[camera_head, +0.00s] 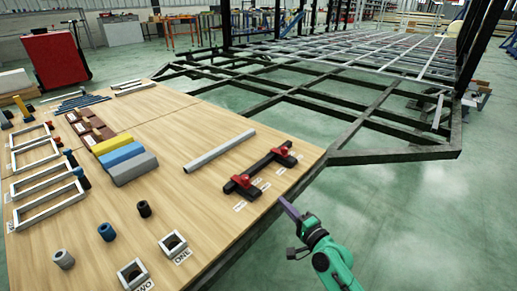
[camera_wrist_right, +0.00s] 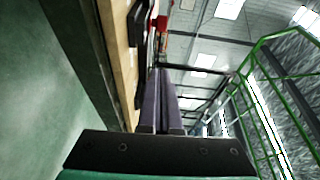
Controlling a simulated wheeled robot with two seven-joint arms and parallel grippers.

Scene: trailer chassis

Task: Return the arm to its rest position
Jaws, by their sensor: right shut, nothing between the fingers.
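My right arm (camera_head: 330,262) is green and comes in from the bottom right of the head view, over the floor just off the table's right edge. My right gripper (camera_head: 283,202) points up and left toward the table edge, near the clamp. Its dark purple fingers also show in the right wrist view (camera_wrist_right: 160,74), side by side and shut with nothing between them. My left arm and gripper are not in the head view.
The wooden table (camera_head: 190,100) bears a black bar clamp with red parts (camera_head: 262,168), a grey tube (camera_head: 220,150), coloured blocks (camera_head: 123,157) and frames (camera_head: 48,203). The dark trailer chassis (camera_head: 395,158) stands behind. Green floor (camera_head: 430,220) is clear around my right arm.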

